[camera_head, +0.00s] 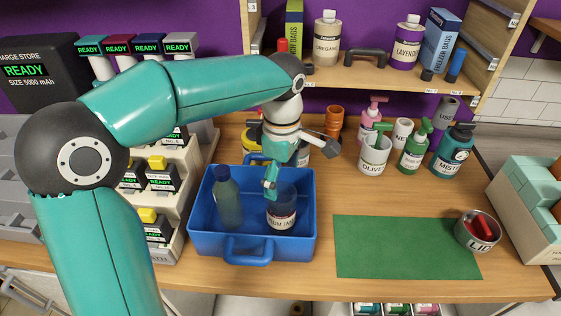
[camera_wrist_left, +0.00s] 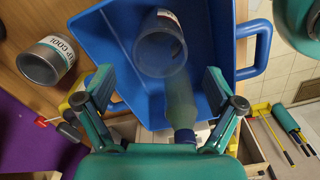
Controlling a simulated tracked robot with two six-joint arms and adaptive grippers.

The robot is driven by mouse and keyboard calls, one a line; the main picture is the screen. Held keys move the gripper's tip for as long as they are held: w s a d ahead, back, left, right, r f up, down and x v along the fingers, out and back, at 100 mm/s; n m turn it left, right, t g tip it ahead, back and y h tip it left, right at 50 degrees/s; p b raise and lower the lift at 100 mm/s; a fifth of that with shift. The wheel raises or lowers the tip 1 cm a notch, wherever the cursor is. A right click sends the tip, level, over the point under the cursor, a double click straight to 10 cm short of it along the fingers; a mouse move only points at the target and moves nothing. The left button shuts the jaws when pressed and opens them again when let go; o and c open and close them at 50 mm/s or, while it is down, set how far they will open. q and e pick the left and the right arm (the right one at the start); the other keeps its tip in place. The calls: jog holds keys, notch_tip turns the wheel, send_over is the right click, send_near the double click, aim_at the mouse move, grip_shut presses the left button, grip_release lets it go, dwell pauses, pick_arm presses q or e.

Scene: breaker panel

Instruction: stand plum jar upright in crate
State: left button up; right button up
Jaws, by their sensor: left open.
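The plum jar (camera_head: 281,212), a dark glass jar with a white label, stands in the blue crate (camera_head: 205,240), on the right side of it, and looks upright. It also shows in the left wrist view (camera_wrist_left: 158,62), its round rim facing the camera. A dark green bottle (camera_head: 228,200) stands to its left in the crate and shows in the left wrist view (camera_wrist_left: 181,105). My left gripper (camera_head: 271,184) is above the crate, close over the jar. It is open, with nothing between its fingers; they are apart from the jar. My right gripper is not in view.
A green mat (camera_head: 400,248) lies right of the crate, bare except for a can marked LID (camera_head: 478,230) by its corner. Pump bottles and the olive pot (camera_head: 374,155) stand behind. A battery rack (camera_head: 160,230) stands close on the crate's left.

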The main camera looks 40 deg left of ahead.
pick_arm(q)
notch_tip(320, 180, up, 4)
dwell(0.7)
